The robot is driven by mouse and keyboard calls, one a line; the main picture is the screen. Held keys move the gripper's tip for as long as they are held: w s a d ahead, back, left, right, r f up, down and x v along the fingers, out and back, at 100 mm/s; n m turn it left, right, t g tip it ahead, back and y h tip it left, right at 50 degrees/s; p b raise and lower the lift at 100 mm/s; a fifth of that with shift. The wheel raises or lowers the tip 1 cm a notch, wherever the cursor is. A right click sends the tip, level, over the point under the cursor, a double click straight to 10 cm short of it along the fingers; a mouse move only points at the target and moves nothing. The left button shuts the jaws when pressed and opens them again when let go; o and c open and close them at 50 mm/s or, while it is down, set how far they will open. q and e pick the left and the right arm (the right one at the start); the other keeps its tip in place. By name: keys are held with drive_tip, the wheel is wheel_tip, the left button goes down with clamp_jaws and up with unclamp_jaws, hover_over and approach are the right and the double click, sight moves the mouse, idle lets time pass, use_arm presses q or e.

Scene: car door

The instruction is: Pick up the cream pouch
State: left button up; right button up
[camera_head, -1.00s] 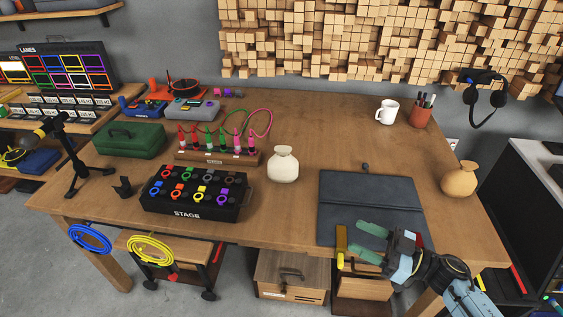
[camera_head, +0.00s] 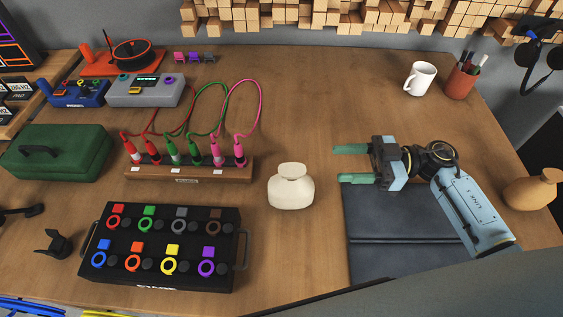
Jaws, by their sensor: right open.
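The cream pouch (camera_head: 291,188) stands upright on the wooden table, near the middle of the head view. It has a round body and a narrower neck. My right gripper (camera_head: 352,164) is open and empty, with its green fingers pointing left. It is to the right of the pouch and apart from it, over the far edge of the dark mat. My left gripper is not in view.
A black box (camera_head: 165,247) with coloured rings and a wooden strip (camera_head: 190,173) with coloured plugs stand left of the pouch. A dark mat (camera_head: 400,230) lies under my right arm. A tan pouch (camera_head: 530,190) and a white mug (camera_head: 420,78) stand at right.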

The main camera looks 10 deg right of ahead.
sight(284, 169)
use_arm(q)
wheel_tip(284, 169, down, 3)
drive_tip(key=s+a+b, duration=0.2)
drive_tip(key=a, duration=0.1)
use_arm(e)
drive_tip(key=a+f, duration=0.1)
drive_tip(key=a, duration=0.1)
drive_tip(key=w+a+f, duration=0.1)
drive_tip(key=a, duration=0.2)
drive_tip(key=w+a+f, duration=0.1)
drive_tip(key=a, duration=0.2)
drive_tip(key=shift+a+b, duration=0.25)
drive_tip(key=shift+b, duration=0.15)
drive_tip(key=shift+b+x, duration=0.4)
drive_tip(key=shift+x, duration=1.95)
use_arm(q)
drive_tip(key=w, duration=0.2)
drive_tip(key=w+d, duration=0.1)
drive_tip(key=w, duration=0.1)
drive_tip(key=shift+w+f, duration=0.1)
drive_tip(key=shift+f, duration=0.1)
use_arm(e)
clamp_jaws()
drive_tip(key=shift+r, duration=0.1)
